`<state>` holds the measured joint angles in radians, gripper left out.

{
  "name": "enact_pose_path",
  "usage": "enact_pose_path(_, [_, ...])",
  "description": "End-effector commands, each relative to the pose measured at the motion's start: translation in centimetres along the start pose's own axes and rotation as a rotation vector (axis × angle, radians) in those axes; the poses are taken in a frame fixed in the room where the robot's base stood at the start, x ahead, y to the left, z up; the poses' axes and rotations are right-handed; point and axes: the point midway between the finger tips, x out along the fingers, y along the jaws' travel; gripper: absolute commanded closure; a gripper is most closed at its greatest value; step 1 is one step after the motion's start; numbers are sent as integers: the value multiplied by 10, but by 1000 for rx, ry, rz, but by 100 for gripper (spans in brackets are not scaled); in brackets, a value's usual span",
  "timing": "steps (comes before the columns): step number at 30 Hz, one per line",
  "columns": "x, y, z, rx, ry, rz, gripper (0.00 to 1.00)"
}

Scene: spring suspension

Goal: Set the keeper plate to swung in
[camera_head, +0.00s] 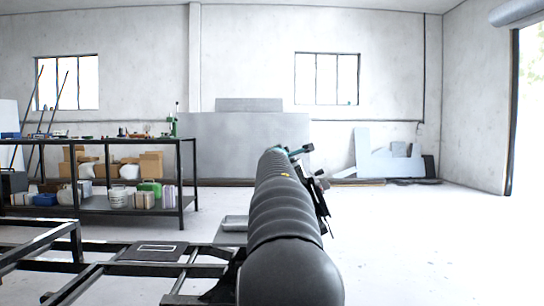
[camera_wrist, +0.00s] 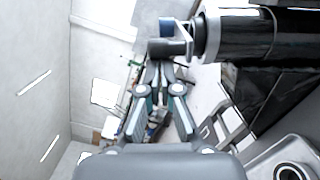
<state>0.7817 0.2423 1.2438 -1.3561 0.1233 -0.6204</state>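My gripper (camera_wrist: 159,68) shows in the wrist view. Its two fingers lean in together at the tips, and I see nothing clearly held between them. Just beyond the tips is a grey bracket-like piece with a blue end (camera_wrist: 172,28), beside a black cylinder with a silver collar (camera_wrist: 235,32); I cannot tell whether the tips touch the piece. I cannot tell for sure which part is the keeper plate. In the head view my gripper (camera_head: 300,151) is mostly hidden beyond a dark ribbed tube; only small teal and dark parts show.
A black ladder-like frame (camera_head: 100,270) fills the lower left of the head view, with a dark slotted plate (camera_head: 158,249) on it. A loaded workbench (camera_head: 110,210) stands behind. Grey panels (camera_head: 385,160) lean on the back wall. The floor to the right is clear.

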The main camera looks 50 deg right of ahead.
Motion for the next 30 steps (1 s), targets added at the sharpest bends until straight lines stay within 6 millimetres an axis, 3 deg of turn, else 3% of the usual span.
enact_pose_path(1, [-5,4,13,-1,-29,4,100])
enact_pose_path(2, [-6,3,11,-1,-28,4,100])
enact_pose_path(10, [-27,1,-39,-3,9,9,100])
enact_pose_path(21, [-79,3,13,-4,11,4,100])
enact_pose_path(30, [-94,0,28,-4,12,2,100])
